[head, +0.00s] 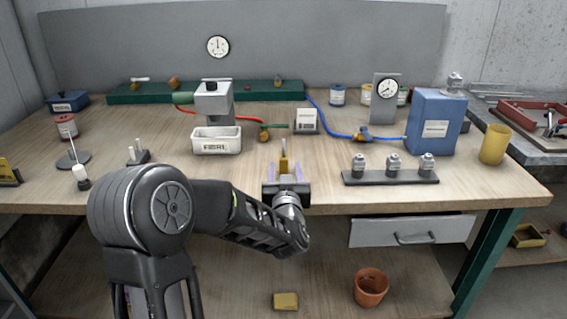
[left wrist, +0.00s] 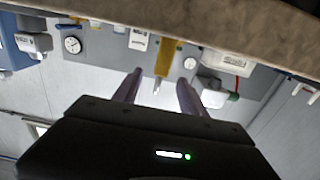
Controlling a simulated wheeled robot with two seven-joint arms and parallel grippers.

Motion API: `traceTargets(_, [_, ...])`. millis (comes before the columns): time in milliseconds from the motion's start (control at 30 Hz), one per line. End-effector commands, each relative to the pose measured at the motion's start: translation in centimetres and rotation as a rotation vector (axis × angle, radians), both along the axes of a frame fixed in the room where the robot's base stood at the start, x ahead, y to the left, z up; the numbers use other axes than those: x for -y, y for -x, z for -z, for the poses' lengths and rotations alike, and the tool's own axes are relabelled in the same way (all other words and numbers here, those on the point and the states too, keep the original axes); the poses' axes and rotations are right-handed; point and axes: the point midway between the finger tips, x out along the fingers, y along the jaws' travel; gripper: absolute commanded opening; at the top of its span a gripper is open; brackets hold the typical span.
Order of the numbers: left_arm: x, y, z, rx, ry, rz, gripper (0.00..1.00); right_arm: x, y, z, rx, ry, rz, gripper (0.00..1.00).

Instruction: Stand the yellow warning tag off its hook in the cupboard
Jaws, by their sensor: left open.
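An upright yellow piece (head: 284,160) with a narrow tip stands near the bench's front edge. It also shows in the left wrist view (left wrist: 167,58), where the picture is upside down. I cannot tell whether it is the warning tag. My left gripper (head: 285,172) is open, its two fingers pointing at the yellow piece. In the left wrist view the fingertips (left wrist: 160,79) lie on either side of the line to it, with nothing visibly clamped. A yellow and black piece (head: 8,172) is cut off at the left edge. I make out no hook or cupboard. My right gripper is not in view.
A dark rack with several metal fittings (head: 390,178) stands right of my gripper. Behind are a white box (head: 306,120), a blue box (head: 434,122) and a yellow cup (head: 493,145). A drawer (head: 413,232) hangs under the bench. A clay pot (head: 371,287) stands below.

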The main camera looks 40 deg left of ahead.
Motion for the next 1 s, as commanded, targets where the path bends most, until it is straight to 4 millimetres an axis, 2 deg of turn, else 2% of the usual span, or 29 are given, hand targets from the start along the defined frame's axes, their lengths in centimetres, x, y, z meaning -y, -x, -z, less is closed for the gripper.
traceTargets(167, [-1.0,-1.2,0.1,-0.001,0.001,-0.001,0.49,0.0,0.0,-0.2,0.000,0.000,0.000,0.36])
traceTargets(533, [-1.4,-1.7,0.1,-0.001,0.001,-0.001,0.49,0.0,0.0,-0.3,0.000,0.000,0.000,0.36])
traceTargets(833, [-3.9,-4.8,0.3,-0.001,0.001,-0.001,0.49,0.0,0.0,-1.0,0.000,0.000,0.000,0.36])
traceTargets(1000, [-4.3,-5.3,0.3,0.000,0.001,0.000,0.49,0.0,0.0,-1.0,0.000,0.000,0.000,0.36])
